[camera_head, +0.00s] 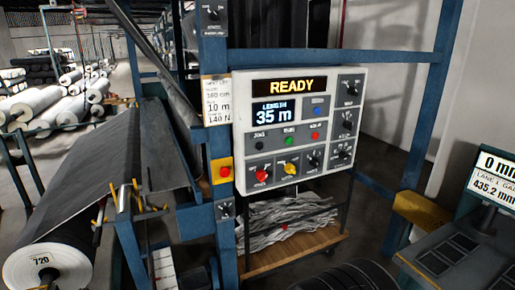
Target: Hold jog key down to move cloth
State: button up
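The white control panel (240,130) is mounted on the blue frame. Its display (292,86) reads READY, and a smaller screen (277,112) reads LENGTH 35 m. A dark round key (259,146) sits at the left of a row of three; its small label looks like JOG. A green key (289,141) and a red key (315,135) are to its right. Nothing touches these keys. The grey cloth (115,155) runs over the machine bed at left, above a roll (48,268) marked 720. My gripper is not in view.
Rotary knobs line the panel's right side and lower row. A yellow box with a red button (222,171) is on the post left of the panel. A cart (295,252) with crumpled strips stands below. A gauge console (455,255) is at right. Rolls (45,100) are stacked at far left.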

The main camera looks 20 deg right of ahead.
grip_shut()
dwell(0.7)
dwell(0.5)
